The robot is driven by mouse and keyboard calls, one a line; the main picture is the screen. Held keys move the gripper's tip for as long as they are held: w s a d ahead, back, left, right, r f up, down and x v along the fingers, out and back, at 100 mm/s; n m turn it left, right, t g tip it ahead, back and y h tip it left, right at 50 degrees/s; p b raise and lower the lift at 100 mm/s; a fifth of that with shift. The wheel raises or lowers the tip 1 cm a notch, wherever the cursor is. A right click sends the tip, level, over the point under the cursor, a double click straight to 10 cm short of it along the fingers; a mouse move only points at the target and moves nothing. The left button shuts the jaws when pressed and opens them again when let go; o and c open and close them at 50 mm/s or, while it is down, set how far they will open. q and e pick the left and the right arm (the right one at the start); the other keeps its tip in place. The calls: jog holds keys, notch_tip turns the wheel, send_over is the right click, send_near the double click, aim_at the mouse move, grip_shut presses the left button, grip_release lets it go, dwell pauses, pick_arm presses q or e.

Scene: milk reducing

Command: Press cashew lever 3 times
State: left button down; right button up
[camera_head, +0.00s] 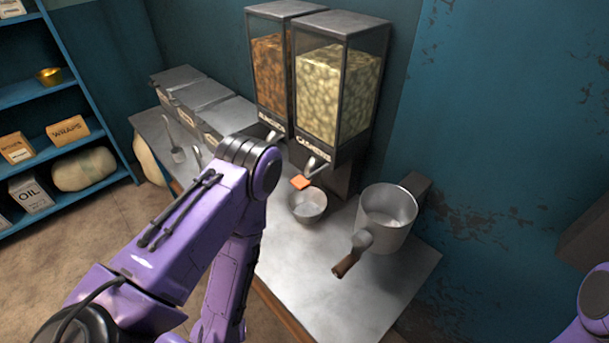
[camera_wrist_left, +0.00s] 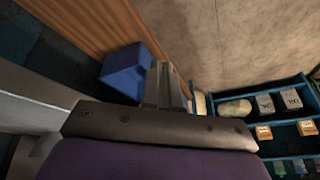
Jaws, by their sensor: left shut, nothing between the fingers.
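The cashew dispenser (camera_head: 335,95), a clear bin of pale nuts labelled "CASHEWS", stands at the back of the metal counter in the head view. Below its spout (camera_head: 316,166) is a small orange tab (camera_head: 301,182), which looks like its lever. A metal bowl (camera_head: 308,206) sits on the counter just below the tab. My left arm crosses the head view, its elbow left of the bowl and its forearm running down; its gripper is hidden there. In the left wrist view my left gripper (camera_wrist_left: 166,84) is shut and empty, away from the dispenser. My right gripper is out of view.
A second dispenser (camera_head: 271,80) with brown nuts adjoins on the left. A metal pot (camera_head: 387,215) with a brown-handled tool stands right of the bowl. Lidded containers (camera_head: 205,95) line the counter's left. A blue box (camera_wrist_left: 130,72) shows near my left gripper. The front counter is clear.

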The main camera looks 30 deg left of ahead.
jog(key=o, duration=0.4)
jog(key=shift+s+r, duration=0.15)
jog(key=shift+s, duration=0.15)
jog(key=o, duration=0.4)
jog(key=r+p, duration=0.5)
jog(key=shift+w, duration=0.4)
pick_arm(q)
notch_tip(320, 180, up, 40)
jog(key=n+t+h+p, duration=0.6)
jog(key=n+p, duration=0.3)
jog(key=n, duration=0.9)
send_over(298, 183)
jog(key=shift+f, duration=0.1)
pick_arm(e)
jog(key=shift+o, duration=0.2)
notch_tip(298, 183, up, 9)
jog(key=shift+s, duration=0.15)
pick_arm(q)
jog(key=shift+d+f, duration=0.1)
jog(key=shift+m, duration=0.3)
notch_tip(298, 183, down, 9)
jog(key=b, duration=0.7)
jog(key=shift+b, duration=0.4)
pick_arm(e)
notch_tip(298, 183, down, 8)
